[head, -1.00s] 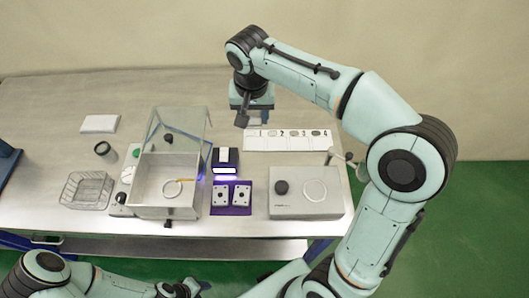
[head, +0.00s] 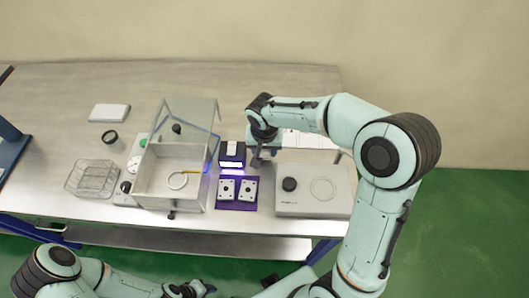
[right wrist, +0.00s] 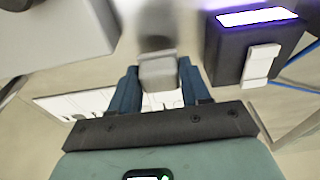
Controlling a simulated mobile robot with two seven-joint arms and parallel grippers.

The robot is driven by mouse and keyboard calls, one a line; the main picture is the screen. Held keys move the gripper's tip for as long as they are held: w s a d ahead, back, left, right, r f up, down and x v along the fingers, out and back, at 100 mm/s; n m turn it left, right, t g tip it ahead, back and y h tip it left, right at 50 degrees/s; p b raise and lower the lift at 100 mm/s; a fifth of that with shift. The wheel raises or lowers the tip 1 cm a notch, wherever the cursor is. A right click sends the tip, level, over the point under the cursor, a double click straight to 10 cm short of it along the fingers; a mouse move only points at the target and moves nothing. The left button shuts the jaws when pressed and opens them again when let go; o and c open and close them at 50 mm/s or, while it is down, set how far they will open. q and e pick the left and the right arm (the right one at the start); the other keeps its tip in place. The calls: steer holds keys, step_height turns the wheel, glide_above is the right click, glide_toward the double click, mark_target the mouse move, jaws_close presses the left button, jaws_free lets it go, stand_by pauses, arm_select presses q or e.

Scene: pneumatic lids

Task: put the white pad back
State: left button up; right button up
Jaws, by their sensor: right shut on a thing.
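My right gripper (head: 262,152) is over the bench, just right of the dark lamp block. In the right wrist view its two blue fingers (right wrist: 158,88) are shut on a small grey block (right wrist: 158,72), held between them. A white flat rectangular pad (head: 109,113) lies on the bench at the back left, with no gripper near it. My left gripper (head: 188,289) is low at the bottom edge, away from the bench; its jaws are too small to read.
The dark lamp block (head: 231,156) glows purple behind a purple mat (head: 236,207) bearing two white plates. A clear-lidded box (head: 170,202) stands open to the left, with a ring inside. A grey box (head: 313,207) stands right. A wire basket (head: 91,178) is far left.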

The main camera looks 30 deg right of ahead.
step_height(320, 180, down, 2)
steer(key=shift+f, duration=0.2)
steer(key=o, duration=0.9)
steer(key=shift+r, duration=0.1)
steer(key=shift+o, duration=0.2)
